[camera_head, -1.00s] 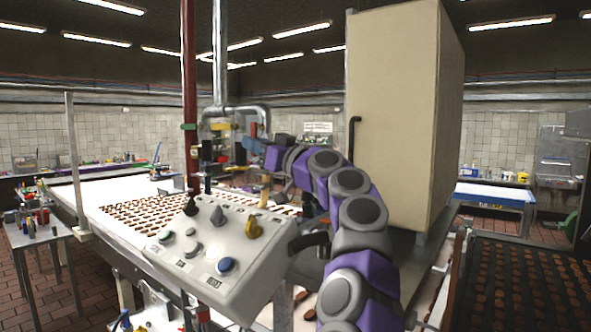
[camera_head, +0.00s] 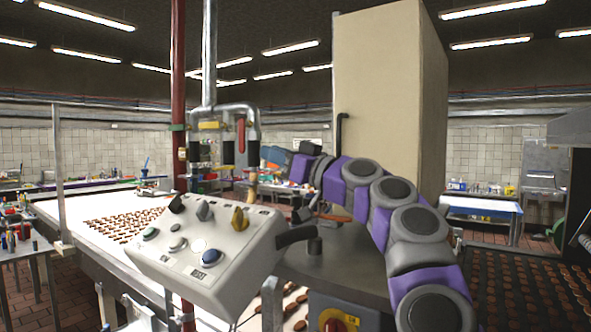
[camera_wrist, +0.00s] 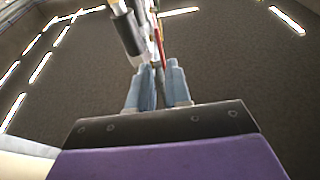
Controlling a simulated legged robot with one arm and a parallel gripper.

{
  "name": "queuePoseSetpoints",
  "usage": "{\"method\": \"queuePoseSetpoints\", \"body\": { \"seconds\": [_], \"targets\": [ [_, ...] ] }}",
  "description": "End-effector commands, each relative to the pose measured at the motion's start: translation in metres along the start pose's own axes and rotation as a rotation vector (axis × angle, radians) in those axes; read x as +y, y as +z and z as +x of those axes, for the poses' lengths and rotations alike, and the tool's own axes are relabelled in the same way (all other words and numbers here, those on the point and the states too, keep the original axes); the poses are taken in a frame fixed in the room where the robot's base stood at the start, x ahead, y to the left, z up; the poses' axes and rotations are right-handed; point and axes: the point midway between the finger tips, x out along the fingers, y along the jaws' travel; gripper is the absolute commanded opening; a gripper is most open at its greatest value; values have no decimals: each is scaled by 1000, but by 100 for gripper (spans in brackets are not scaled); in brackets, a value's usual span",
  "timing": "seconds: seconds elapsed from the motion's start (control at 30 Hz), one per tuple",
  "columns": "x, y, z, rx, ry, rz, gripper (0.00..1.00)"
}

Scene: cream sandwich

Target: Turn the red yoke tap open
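A red upright handle (camera_head: 241,135), which looks like the red yoke tap, hangs on the pipe assembly above the control panel in the head view. In the wrist view a thin red part (camera_wrist: 161,38) shows beyond my fingers, near a dark cylinder with a pale end. My gripper (camera_head: 268,155) is just right of the pipes in the head view, at about the height of the handle's lower end. In the wrist view its two light blue fingers (camera_wrist: 154,85) stand apart. A grey bar lies between them in the picture; I cannot tell whether they touch it.
A tilted control panel (camera_head: 205,240) with knobs and buttons stands below the pipes. A red pipe (camera_head: 179,70) and a grey pipe (camera_head: 210,60) rise at left. A tall beige cabinet (camera_head: 385,100) stands behind my arm. A white conveyor (camera_head: 85,228) carries brown biscuits.

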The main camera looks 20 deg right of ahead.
Motion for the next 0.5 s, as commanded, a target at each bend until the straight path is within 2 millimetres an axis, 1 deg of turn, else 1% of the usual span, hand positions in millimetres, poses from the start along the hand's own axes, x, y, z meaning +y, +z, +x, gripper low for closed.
{"method": "queuePoseSetpoints", "body": {
  "seconds": [0.03, 0.1, 0.33, 0.5],
  "targets": [
    [1, -1, -7, 3, 0, 2, 18],
    [1, -1, -14, 2, -1, 2, 18],
    [1, -1, -35, 2, 0, 2, 18],
    [1, 0, -46, 0, 1, 0, 18]
  ]
}}
